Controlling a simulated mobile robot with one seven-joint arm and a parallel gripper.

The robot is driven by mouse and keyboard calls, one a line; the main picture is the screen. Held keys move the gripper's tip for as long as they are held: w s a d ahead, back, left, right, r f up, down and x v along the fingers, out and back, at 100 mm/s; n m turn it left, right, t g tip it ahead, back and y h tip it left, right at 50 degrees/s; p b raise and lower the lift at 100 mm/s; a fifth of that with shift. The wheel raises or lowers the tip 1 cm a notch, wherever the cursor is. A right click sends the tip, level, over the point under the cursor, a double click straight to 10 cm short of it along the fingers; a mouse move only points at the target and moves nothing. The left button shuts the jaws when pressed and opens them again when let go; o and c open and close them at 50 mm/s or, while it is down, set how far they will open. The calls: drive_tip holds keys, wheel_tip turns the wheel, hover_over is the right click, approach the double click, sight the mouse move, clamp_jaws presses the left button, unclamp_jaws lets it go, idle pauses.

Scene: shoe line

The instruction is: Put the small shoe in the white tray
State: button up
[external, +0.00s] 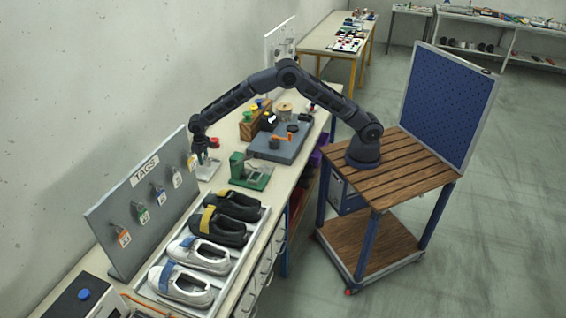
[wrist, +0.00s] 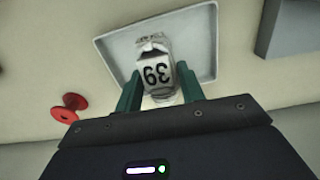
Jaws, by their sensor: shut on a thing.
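My gripper (external: 201,156) is low over a small white tray (external: 209,170) near the wall side of the bench. In the wrist view, its two green fingers (wrist: 160,82) are shut on a small white shoe (wrist: 152,52) with a dark "39" on it, upside down in the picture. The shoe lies within the outline of the white tray (wrist: 204,52) there. I cannot tell whether its underside touches the tray floor. In the external view the shoe is too small and hidden to make out.
A long tray (external: 253,232) in front holds black and white strapped shoes. A green device (external: 250,173) stands right of the white tray. A tag board (external: 145,200) is along the wall. A red spool-like part (wrist: 70,106) lies left of the tray in the wrist view.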

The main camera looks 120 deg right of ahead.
sight(205, 164)
drive_tip(key=shift+f, duration=2.05)
drive_tip(key=shift+f, duration=0.15)
drive_tip(key=o, duration=1)
drive_tip(key=shift+c, duration=0.2)
